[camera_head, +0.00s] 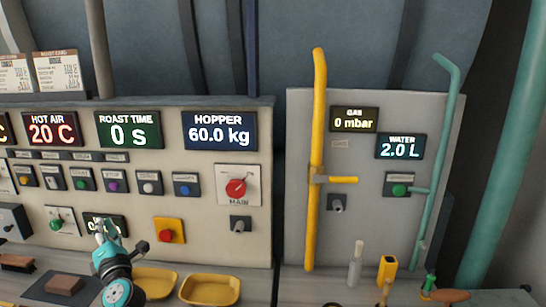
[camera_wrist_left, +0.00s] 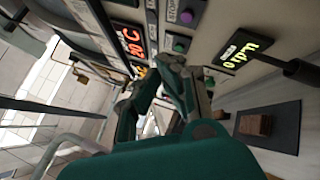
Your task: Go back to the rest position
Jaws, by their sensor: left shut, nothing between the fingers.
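My left gripper (camera_head: 104,230) is in front of the lower left of the white control panel (camera_head: 180,128). Its arm comes up from the bottom edge, and the gripper partly covers a small lower display (camera_head: 117,222). In the left wrist view my left gripper (camera_wrist_left: 165,68) shows two dark green fingers, shut and empty, with the panel's buttons and displays beyond them. Whether the fingertips touch the panel cannot be told. My right gripper is not in view.
Near the left gripper are a black lever (camera_head: 141,248), a red stop button (camera_head: 169,236), a brown block (camera_head: 64,284) on a dark mat and a yellow tray (camera_head: 208,290). Yellow (camera_head: 314,220) and teal pipes (camera_head: 430,180) stand at right. Bottles stand on the counter.

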